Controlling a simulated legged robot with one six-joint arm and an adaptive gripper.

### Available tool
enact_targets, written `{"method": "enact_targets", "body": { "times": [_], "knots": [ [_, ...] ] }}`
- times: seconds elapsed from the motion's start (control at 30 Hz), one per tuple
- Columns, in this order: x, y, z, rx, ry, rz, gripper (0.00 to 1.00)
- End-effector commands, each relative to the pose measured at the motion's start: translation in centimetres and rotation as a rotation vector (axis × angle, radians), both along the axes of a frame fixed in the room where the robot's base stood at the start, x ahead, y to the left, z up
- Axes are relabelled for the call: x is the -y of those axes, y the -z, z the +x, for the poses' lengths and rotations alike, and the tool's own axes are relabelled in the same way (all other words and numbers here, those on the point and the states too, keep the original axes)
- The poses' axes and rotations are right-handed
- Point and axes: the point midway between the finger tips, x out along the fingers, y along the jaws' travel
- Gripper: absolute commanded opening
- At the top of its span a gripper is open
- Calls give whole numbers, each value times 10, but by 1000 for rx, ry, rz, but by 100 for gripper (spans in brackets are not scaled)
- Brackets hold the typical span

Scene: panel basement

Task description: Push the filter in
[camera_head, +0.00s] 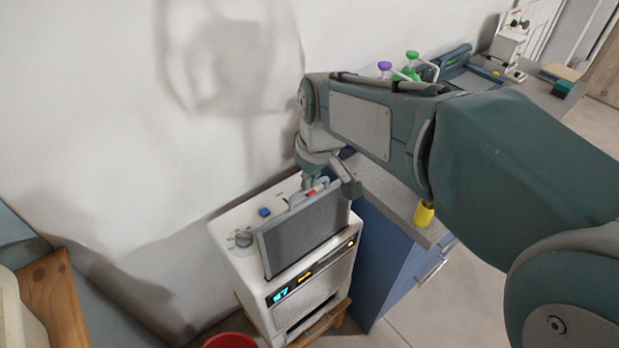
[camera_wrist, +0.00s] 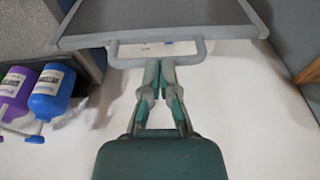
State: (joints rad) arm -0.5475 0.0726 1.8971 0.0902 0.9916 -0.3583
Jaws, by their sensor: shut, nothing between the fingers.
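The filter (camera_head: 303,235) is a dark grey panel in a lighter frame, with a loop handle on its top edge. It stands tilted in the top of a white machine (camera_head: 240,267), and much of its panel shows above the casing. In the wrist view the filter's frame (camera_wrist: 85,38) and handle (camera_wrist: 120,59) lie just ahead of my fingertips. My gripper (camera_wrist: 160,64) is shut and empty, its fingertips at the handle bar; whether they touch it I cannot tell. In the head view my gripper (camera_head: 312,187) is partly hidden behind my arm, near the filter's top edge.
The machine has a knob (camera_head: 240,238), a blue button (camera_head: 264,211) and a lit display (camera_head: 281,295). A blue cabinet (camera_head: 375,258) stands close on its right, with a yellow object (camera_head: 424,215) at the counter edge. Purple (camera_wrist: 17,84) and blue bottles (camera_wrist: 50,93) show in the wrist view.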

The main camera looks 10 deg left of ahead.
Motion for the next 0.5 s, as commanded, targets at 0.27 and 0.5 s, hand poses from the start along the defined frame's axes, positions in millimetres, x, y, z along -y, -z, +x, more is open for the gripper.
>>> {"method": "enact_targets", "body": {
  "times": [0.27,0.5],
  "knots": [
    [1,5,0,-2,1,-1,0],
    [1,47,-1,-7,1,-3,0]
  ]
}}
